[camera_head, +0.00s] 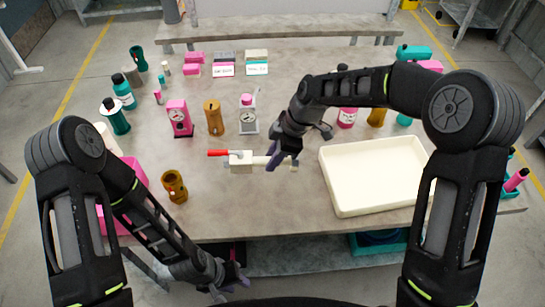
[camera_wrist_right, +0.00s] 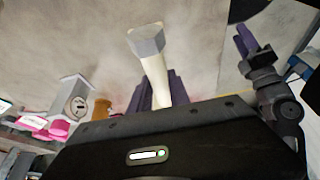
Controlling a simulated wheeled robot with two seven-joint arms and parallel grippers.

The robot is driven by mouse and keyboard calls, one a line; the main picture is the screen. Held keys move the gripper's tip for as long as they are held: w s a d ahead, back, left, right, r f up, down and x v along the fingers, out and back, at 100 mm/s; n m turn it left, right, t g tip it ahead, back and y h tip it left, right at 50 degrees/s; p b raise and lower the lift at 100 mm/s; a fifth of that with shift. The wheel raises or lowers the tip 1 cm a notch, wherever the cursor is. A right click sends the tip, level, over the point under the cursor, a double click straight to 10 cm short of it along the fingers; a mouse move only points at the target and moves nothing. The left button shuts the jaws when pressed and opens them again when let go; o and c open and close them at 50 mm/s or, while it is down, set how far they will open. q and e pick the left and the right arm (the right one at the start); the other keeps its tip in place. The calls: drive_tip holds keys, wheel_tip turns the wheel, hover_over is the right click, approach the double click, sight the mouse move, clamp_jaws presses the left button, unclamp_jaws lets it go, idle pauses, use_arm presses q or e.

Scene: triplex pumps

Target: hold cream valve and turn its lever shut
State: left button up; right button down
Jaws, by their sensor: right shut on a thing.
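The cream valve (camera_head: 241,162) is near the middle of the table's front half, its pipe lying left to right. Its red lever (camera_head: 217,153) points left, roughly along the pipe. My right gripper (camera_head: 280,160) is shut on the valve's right pipe end. In the right wrist view, a cream pipe with a grey end (camera_wrist_right: 146,42) stands out from between the purple fingers; the lever does not show there. I cannot tell whether the valve touches the table. My left gripper (camera_head: 232,277) is empty, low in front of the table edge, its fingers apart.
A cream tray (camera_head: 333,188) is right of the valve. A brown cup-like part (camera_head: 174,186) and a pink bin (camera_head: 128,180) are at the left. Pink, brown and grey pump parts stand behind the valve. The tabletop just in front of the valve is clear.

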sight(268, 186)
use_arm(q)
drive_tip(key=shift+f, duration=0.15)
use_arm(e)
drive_tip(key=shift+f, duration=0.15)
